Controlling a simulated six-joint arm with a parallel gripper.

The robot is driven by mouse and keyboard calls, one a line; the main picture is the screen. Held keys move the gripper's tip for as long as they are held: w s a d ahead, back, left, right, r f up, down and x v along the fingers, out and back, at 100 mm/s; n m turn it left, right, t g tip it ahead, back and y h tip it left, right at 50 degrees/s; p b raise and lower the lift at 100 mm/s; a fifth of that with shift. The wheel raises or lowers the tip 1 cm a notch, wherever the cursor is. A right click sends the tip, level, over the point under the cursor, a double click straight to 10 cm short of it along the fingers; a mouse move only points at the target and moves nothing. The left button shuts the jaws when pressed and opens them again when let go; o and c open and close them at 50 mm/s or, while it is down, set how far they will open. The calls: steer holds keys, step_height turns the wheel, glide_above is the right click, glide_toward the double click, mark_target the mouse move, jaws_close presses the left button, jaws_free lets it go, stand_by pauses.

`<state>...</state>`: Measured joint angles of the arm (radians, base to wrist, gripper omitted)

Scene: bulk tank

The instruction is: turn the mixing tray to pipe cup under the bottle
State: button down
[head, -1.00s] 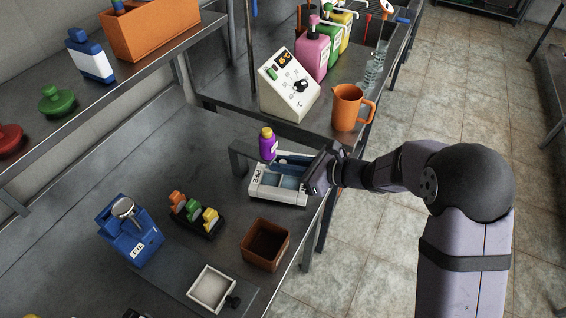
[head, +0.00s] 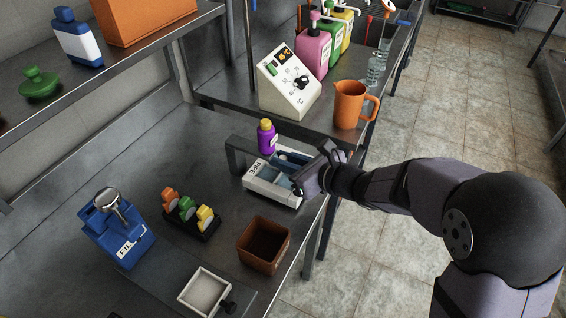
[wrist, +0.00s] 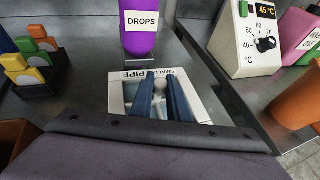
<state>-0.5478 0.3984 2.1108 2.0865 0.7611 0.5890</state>
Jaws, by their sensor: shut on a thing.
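The mixing tray (head: 262,187) is a white square tray with pale blue cups, on the steel bench. It is turned at a slant, with its PIPE label facing the left in the head view. In the wrist view the tray (wrist: 117,91) shows SMALL and PIPE labels along its far rim. The purple bottle (head: 266,138) with a yellow cap is at the tray's far side; its DROPS label shows in the wrist view (wrist: 140,32). My gripper (head: 288,160) reaches in from the right, its blue fingers (wrist: 160,82) shut on a pale knob (wrist: 160,87) mid-tray. Which cup is under the bottle is unclear.
A grey bracket (head: 238,152) stands left of the bottle. A brown box (head: 262,262), a rack with coloured clips (head: 190,222) and a blue device (head: 105,235) are nearer. A white heater (head: 283,85) and an orange jug (head: 350,104) stand behind.

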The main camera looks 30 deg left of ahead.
steer(key=shift+r, duration=0.15)
steer(key=c, duration=1.7)
jaws_free()
steer(key=shift+b+v, duration=0.3)
steer(key=shift+v, duration=3.35)
steer(key=s+d+f+n+g+h+p, duration=0.1)
steer(key=s+d+n+h+p, duration=0.2)
steer(key=d+n, duration=0.4)
steer(key=s+d+f+n+g+h+p, duration=0.1)
steer(key=s+d+n+h+p, duration=0.3)
steer(key=d, duration=1.1)
steer(key=s+d+f+n+g+h+p, duration=0.1)
steer(key=s+d+n+h, duration=0.4)
steer(key=d+n, duration=0.5)
steer(key=shift+s+d+n+g+h+p, duration=0.2)
steer(key=shift+s+d+g+p, duration=0.15)
steer(key=shift+d+p, duration=0.25)
steer(key=shift+s+d+n+g+h+p, duration=0.1)
steer(key=shift+s+d+g+h+p, duration=0.2)
steer(key=shift+d+p, duration=0.25)
